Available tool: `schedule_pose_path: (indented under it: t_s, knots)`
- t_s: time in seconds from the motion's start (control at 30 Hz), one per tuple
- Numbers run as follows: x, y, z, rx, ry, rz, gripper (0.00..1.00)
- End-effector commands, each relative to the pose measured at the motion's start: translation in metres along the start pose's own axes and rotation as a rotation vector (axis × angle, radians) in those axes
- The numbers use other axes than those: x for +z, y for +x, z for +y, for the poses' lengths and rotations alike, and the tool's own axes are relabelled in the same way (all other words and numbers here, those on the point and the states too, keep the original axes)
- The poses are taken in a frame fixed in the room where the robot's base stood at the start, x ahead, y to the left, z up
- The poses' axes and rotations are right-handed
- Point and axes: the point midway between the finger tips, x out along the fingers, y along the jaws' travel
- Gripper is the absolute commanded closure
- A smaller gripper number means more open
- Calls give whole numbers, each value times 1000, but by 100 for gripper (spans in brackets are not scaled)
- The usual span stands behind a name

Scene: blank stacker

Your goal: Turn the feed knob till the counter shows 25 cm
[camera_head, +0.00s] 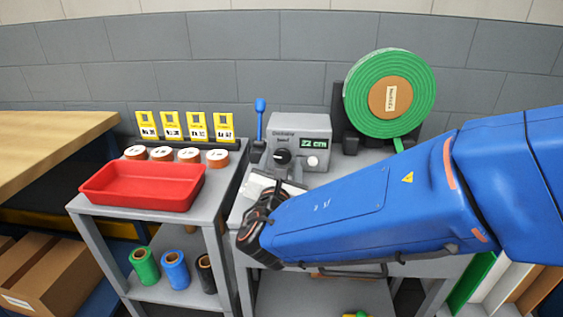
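The counter (314,143) on the grey feed machine (290,124) shows 22 cm in green digits. A black knob (282,156) with a light mark sits on the machine's front, left of the counter. A small pale round knob or button (313,161) is below the counter. My gripper (264,199), dark and at the end of my blue arm, is in front of and below the black knob. It looks apart from the knob. Its fingers are seen from behind and partly hidden, so their opening is unclear.
A blue-handled lever (260,118) stands left of the machine. A green roll (417,90) stands at the right, its strip running down behind my arm. A red tray (143,203), several white-topped rolls and yellow cards (172,126) occupy the left cart. Cardboard boxes (50,272) lie lower left.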

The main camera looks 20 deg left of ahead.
Motion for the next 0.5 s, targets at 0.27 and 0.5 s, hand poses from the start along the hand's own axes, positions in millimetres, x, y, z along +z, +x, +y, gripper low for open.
schedule_pose_path:
  t_s: [0.27,0.5]
  knots:
    - [0,-6,1,2,0,0,45]
    - [0,-41,2,5,0,1,45]
